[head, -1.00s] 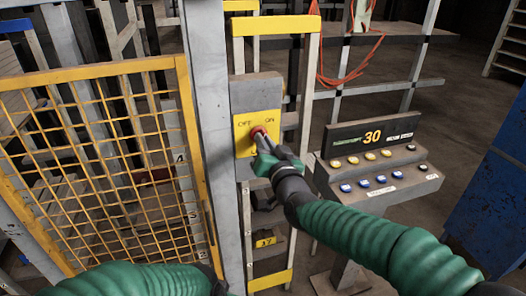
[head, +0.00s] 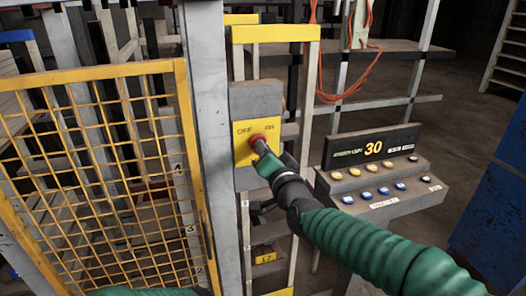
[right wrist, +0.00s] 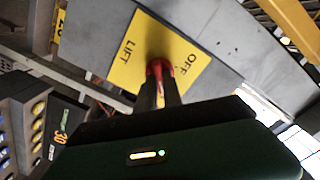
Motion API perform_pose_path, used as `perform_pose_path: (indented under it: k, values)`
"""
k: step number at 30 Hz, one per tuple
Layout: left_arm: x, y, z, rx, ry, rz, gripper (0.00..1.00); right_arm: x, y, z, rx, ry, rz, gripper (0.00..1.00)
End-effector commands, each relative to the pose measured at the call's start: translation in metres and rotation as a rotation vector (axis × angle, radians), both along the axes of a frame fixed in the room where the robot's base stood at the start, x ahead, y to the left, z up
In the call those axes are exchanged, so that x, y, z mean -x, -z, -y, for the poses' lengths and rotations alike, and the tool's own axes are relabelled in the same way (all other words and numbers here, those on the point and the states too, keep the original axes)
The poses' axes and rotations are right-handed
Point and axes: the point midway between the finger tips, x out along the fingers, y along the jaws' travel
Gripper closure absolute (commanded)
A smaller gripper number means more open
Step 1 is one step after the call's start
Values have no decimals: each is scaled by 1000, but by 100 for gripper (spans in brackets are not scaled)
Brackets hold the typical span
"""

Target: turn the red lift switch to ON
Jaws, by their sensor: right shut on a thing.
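The red lift switch (head: 257,139) sits on a yellow plate (head: 243,155) marked OFF at left and ON at right, on a grey box (head: 250,98) fixed to a post. My right gripper (head: 262,147) is shut on the switch, reaching it from the lower right. In the right wrist view the fingers (right wrist: 160,88) close around the red switch (right wrist: 159,67), and the plate (right wrist: 140,45) shows OFF and LIFT. Which mark the switch points to cannot be told, as the fingers cover part of it. Only a strip of my left arm shows at the bottom edge; its gripper is out of view.
A yellow mesh gate (head: 110,160) stands at left beside the grey post (head: 208,130). A console (head: 372,188) with several coloured buttons and a display reading 30 stands to the right. An orange cable (head: 345,85) hangs behind. A blue cabinet (head: 495,200) is at far right.

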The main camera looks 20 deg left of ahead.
Motion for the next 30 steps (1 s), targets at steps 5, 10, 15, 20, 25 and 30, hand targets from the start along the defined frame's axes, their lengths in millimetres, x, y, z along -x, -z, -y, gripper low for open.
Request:
perform_pose_path:
  k: [5, 10, 15, 20, 25, 30]
  values:
    - [0, 0, 0, 0, 0, 0, 64, 0, 7, 0, 4, -2, -13, 100]
    - [0, 0, 0, 0, 0, 0, 64, 0, 5, 0, 3, -1, -9, 68]
    - [0, 0, 0, 0, 0, 0, 64, -1, 4, -1, 3, 0, -6, 67]
    - [0, 1, 0, 0, 0, 0, 64, 1, 3, 0, 2, 0, -4, 67]
    - [0, 13, 0, 0, 0, 0, 64, 21, 5, 16, 4, 3, -1, 67]
    - [0, 26, 0, 0, 0, 0, 64, 61, 4, 45, 7, 7, 3, 67]
